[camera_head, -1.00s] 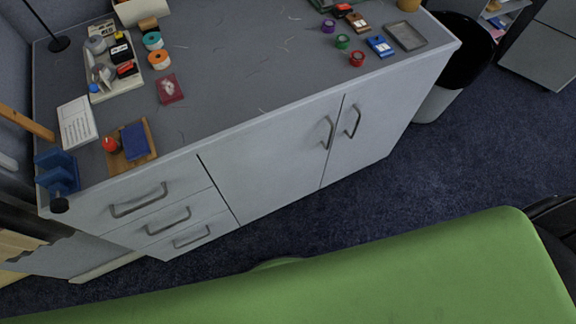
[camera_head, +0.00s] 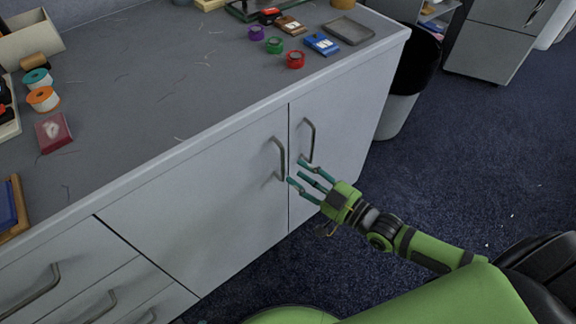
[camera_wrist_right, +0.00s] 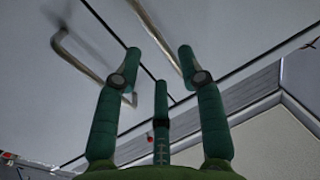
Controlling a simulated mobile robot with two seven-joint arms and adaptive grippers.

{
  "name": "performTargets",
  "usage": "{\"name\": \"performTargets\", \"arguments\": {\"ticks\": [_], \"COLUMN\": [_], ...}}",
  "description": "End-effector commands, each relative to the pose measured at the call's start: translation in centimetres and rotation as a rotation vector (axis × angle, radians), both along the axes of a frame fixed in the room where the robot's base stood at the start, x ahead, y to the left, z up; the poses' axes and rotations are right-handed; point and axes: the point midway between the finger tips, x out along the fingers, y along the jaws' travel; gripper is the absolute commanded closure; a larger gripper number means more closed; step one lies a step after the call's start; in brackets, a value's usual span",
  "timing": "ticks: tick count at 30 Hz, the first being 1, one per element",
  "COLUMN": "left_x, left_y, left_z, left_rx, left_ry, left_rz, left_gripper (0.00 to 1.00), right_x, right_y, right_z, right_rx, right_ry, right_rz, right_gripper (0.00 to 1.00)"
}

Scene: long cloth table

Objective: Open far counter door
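The far counter door (camera_head: 345,110) is the right one of two pale grey doors and looks closed. Its bar handle (camera_head: 310,140) stands near the seam, beside the near door's handle (camera_head: 281,158). My right gripper (camera_head: 296,171) is in front of the doors, fingers spread and empty, tips close to the lower ends of both handles; contact cannot be told. In the right wrist view, my open teal fingers (camera_wrist_right: 155,65) point at the doors, with one handle (camera_wrist_right: 62,50) to the left and another bar between the fingertips. My left gripper is out of view.
Above the doors is the grey countertop (camera_head: 190,85) with tape rolls and small items. Drawers (camera_head: 75,285) are at the lower left. A black and white bin (camera_head: 398,110) stands right of the counter. Blue carpet (camera_head: 480,170) is open to the right.

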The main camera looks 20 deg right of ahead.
Motion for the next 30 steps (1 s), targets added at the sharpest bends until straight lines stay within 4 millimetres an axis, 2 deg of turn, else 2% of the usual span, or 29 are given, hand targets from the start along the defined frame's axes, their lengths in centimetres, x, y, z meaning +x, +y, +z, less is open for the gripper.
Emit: {"name": "performTargets", "arguments": {"ticks": [6,10,15,22,25,30], "left_x": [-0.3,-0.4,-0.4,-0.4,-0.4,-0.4], "left_y": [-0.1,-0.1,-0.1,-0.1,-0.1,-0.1], "left_z": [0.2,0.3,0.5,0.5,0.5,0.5], "left_rx": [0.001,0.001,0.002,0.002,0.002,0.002], "left_ry": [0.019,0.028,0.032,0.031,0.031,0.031], "left_rz": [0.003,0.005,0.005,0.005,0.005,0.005], "left_gripper": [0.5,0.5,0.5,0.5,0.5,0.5], "right_x": [3.1,4.4,5.1,5.1,5.1,5.1], "right_y": [1.8,2.6,3.1,3.1,3.1,3.1], "right_z": [0.1,0.0,0.0,0.0,0.0,0.0], "right_rx": [0.0,-0.001,-0.002,-0.003,-0.003,-0.003], "right_ry": [-0.004,-0.002,0.002,0.003,0.002,0.002], "right_rz": [-0.001,-0.002,-0.001,-0.002,-0.002,-0.002], "right_gripper": [0.6,0.6,0.6,0.6,1.0,1.0]}}
